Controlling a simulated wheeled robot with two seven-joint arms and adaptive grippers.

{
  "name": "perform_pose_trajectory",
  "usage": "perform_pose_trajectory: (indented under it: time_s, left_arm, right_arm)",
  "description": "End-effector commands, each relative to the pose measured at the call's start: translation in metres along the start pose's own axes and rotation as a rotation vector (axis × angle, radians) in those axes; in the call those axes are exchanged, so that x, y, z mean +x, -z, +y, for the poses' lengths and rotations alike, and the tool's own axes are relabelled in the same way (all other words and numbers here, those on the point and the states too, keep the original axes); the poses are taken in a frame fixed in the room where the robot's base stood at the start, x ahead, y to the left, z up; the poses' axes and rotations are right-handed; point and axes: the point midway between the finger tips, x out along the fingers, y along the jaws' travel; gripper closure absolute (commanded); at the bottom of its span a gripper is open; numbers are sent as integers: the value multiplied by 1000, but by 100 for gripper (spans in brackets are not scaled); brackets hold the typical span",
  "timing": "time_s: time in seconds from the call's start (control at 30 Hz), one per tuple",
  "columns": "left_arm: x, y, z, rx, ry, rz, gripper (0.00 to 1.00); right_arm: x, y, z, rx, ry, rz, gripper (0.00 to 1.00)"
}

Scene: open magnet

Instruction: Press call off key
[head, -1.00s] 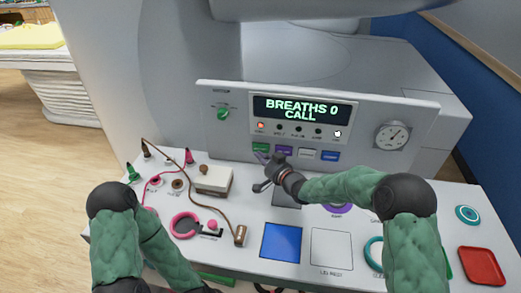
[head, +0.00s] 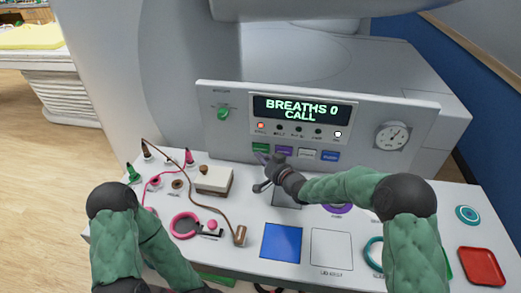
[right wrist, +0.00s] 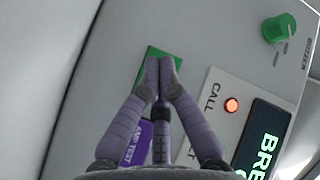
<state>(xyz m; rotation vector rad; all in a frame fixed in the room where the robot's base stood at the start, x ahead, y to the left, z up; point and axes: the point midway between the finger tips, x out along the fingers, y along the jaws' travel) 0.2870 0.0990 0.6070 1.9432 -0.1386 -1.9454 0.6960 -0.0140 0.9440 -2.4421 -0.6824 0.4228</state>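A green key (head: 260,147) sits at the left end of the key row under the display (head: 301,108), which reads "BREATHS 0 CALL". A red lamp (head: 261,125) is lit above the row, and in the right wrist view this lamp (right wrist: 231,105) stands beside the word CALL. My right gripper (head: 262,158) is in front of the green key. In the right wrist view my right gripper (right wrist: 160,62) has its fingertips together over the green key (right wrist: 152,65), hiding part of it. I cannot tell whether they touch.
Purple (head: 284,150), white (head: 307,154) and blue (head: 330,156) keys continue the row. A green buzzer knob (head: 223,113) is left of the display and a round gauge (head: 393,135) right. The bench below holds a white box (head: 214,180), a pink ring and a red tray (head: 481,267).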

Motion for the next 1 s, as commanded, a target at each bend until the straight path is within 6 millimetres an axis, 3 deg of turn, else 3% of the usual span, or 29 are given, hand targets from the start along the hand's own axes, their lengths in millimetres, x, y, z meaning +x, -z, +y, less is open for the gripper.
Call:
perform_pose_trajectory:
  time_s: [1.0]
  left_arm:
    - [1, 0, 0, 0, 0, 0, 60]
  right_arm:
    - [6, 5, 4, 0, 0, 0, 100]
